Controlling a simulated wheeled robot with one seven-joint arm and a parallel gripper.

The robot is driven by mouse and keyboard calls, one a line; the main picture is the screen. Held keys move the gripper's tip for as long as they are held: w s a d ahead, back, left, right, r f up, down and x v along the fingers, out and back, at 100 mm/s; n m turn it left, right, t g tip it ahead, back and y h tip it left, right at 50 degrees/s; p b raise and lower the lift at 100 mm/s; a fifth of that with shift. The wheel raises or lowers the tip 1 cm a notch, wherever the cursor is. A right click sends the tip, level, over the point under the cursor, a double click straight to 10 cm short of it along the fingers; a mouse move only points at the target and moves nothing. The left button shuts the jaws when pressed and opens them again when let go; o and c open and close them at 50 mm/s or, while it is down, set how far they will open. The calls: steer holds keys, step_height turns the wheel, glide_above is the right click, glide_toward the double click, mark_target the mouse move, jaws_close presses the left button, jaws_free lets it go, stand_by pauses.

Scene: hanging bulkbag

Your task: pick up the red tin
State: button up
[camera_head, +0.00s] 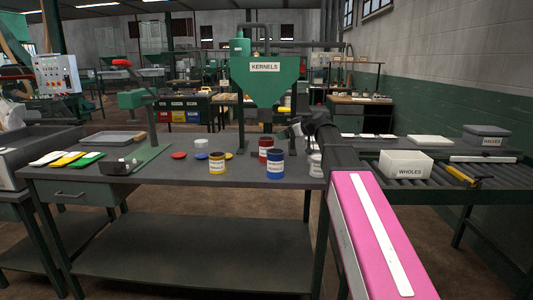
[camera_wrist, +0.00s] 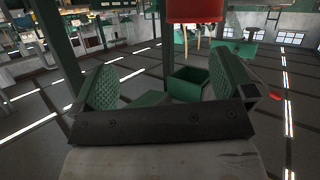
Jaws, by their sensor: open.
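The red tin (camera_head: 266,144) stands upright on the dark workbench (camera_head: 180,172), behind and slightly left of the blue tin (camera_head: 274,168), which partly overlaps it in the head view. My gripper (camera_head: 296,129) is just right of the red tin in that picture, at about the height of its top, and apart from it. In the wrist view my gripper (camera_wrist: 168,85) is open, its two green ridged pads wide apart with nothing between them. A red shape (camera_wrist: 195,10) is cut off at the top of the wrist view; I cannot tell what it is.
A pale tin (camera_head: 315,163) is partly hidden by my arm. A roller conveyor with a WHOLES box (camera_head: 405,164) is at right.

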mark_target(266, 149)
steer(key=shift+g+y, duration=0.4)
steer(key=shift+g, duration=0.4)
steer(key=shift+w+a+f, duration=0.35)
steer(key=shift+a+f, duration=0.45)
steer(key=shift+a, duration=0.75)
steer(key=shift+w+a+f, duration=0.3)
steer(key=shift+a+f, duration=0.45)
steer(key=shift+a, duration=0.85)
steer(key=shift+w+a+f, duration=0.35)
steer(key=shift+a+f, duration=0.45)
steer(key=shift+a, duration=0.75)
steer(key=c, duration=1.3)
